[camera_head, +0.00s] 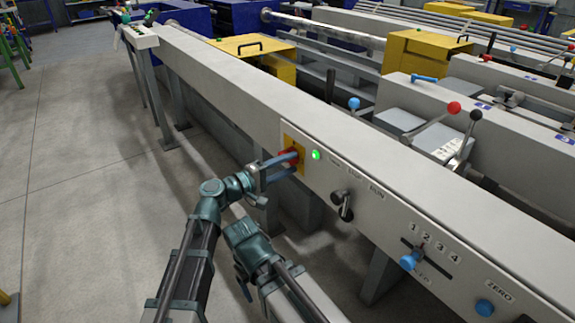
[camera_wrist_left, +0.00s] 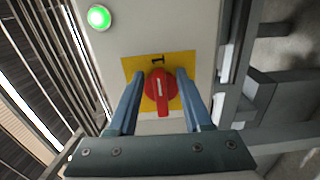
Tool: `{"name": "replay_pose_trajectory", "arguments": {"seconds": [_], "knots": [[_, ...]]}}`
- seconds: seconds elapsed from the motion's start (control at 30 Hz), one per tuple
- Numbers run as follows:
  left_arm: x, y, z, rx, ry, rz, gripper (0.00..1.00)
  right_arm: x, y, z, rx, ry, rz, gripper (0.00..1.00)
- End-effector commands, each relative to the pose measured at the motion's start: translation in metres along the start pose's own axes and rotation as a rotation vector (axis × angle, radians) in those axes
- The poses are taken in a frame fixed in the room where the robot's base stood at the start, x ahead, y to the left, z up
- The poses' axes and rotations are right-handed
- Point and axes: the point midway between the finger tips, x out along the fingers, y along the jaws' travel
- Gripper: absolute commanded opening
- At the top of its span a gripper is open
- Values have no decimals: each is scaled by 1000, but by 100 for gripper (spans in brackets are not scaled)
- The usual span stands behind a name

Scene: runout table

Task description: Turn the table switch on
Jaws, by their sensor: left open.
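The table switch is a red rotary knob (camera_head: 289,156) on a yellow plate (camera_head: 288,141), set in the side panel of the long grey table. In the left wrist view the red knob (camera_wrist_left: 159,91) has a white line and its grip lies upright in the picture, below a black mark on the yellow plate (camera_wrist_left: 131,66). My left gripper (camera_head: 292,163) is open, with one blue finger on each side of the knob; it also shows in the left wrist view (camera_wrist_left: 160,74). I cannot tell whether the fingers touch the knob. My right gripper is not in view.
A lit green lamp (camera_head: 316,155) sits right of the switch. Farther along the panel are a black lever (camera_head: 342,205), a blue-knobbed selector (camera_head: 409,262) and a blue button (camera_head: 485,307). The grey table (camera_head: 330,130) runs across. Open floor (camera_head: 90,190) lies left.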

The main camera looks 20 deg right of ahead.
Motion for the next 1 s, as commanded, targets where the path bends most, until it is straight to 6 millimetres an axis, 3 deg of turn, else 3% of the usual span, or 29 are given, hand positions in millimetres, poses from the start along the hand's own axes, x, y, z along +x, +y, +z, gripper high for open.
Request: {"name": "replay_pose_trajectory", "arguments": {"seconds": [0.23,0.7,1.0], "knots": [[-15,0,0,-1,2,1,50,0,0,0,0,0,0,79],[-110,0,1,0,3,0,50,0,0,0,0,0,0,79],[-137,0,0,0,0,0,50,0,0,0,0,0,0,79]]}}
